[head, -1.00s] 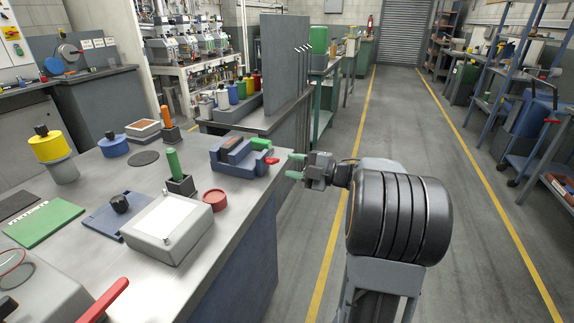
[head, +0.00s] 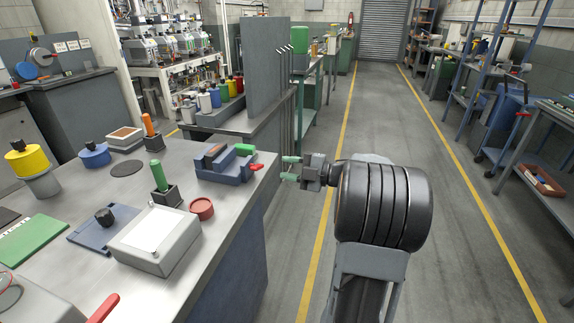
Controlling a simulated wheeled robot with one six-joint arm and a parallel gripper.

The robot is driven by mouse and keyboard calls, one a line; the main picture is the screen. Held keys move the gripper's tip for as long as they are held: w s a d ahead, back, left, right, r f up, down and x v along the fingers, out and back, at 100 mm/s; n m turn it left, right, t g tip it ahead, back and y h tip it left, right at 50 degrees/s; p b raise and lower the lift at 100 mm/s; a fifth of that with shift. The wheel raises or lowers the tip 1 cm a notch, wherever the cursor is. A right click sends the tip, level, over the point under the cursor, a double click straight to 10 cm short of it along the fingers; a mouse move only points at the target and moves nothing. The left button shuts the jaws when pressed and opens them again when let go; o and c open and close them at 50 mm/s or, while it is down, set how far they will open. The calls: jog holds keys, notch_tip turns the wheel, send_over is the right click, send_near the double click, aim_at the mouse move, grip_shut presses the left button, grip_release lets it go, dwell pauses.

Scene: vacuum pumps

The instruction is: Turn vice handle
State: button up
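A small blue vice (head: 226,168) sits at the far right corner of the grey workbench, with a dark and orange-brown block between its jaws. A red handle (head: 257,168) sticks out from its right end, at the bench's edge. A green piece (head: 245,149) lies beside the vice, just behind the red handle; I cannot tell if they are joined. My gripper (head: 289,168), with green fingertips, is to the right of the red handle, past the bench edge. It points left towards the vice, with its fingers apart and nothing between them.
The bench (head: 190,250) also bears a red round container (head: 202,208), a green-handled tool (head: 159,177) in a dark block and a white-topped box (head: 155,240). A grey upright panel (head: 268,85) stands behind the vice. The floor aisle (head: 385,110) on the right is clear.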

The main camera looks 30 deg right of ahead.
jog(key=m+p, duration=0.6)
jog(key=m, duration=0.5)
jog(key=f+m+p, duration=0.1)
jog(key=m+p, duration=0.6)
jog(key=m, duration=0.5)
jog(key=a+m+p, duration=0.1)
jog(key=m+p, duration=0.5)
jog(key=m, duration=0.5)
jog(key=shift+w+f+m+p, duration=0.15)
jog(key=shift+m+p, duration=0.2)
jog(key=shift+m, duration=0.05)
jog(key=shift+w, duration=0.1)
